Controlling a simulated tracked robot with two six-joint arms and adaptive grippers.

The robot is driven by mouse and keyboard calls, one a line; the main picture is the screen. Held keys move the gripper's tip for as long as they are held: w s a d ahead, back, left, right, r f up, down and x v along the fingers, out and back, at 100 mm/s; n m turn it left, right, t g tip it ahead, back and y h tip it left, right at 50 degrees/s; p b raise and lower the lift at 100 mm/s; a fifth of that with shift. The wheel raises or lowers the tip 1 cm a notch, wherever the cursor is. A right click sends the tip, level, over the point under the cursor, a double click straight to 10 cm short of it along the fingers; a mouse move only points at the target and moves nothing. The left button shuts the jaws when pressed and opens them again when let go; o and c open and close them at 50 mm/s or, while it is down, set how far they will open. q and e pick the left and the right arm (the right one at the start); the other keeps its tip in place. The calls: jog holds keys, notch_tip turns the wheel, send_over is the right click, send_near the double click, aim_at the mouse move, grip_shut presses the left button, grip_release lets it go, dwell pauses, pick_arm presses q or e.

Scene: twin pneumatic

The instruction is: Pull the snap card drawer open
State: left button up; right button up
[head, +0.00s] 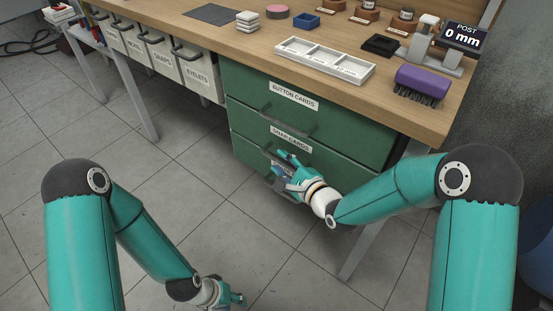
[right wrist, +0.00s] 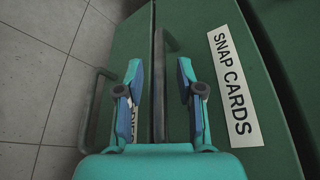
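The snap card drawer (head: 248,124) is the green front below the button card drawer, with a white SNAP CARDS label (head: 290,138). It looks shut, flush with the cabinet. In the right wrist view its label (right wrist: 233,90) is to the right, and its dark bar handle (right wrist: 158,90) runs between my right gripper's fingers. My right gripper (right wrist: 160,82) is open, with a finger on each side of the handle and gaps between. In the head view the right gripper (head: 280,168) is in front of the drawer and covers part of it. My left gripper (head: 238,298) hangs low, away from the cabinet.
The button card drawer (head: 350,127) is directly above. Another handle (right wrist: 93,108) shows left in the wrist view, with a label partly hidden by a finger. The wooden bench top (head: 220,42) holds a white tray (head: 325,62) and a purple brush (head: 422,83). Floor in front is clear.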

jog(key=shift+w+a, duration=0.1)
jog(key=shift+w, duration=0.05)
jog(key=shift+a, duration=0.15)
grip_shut()
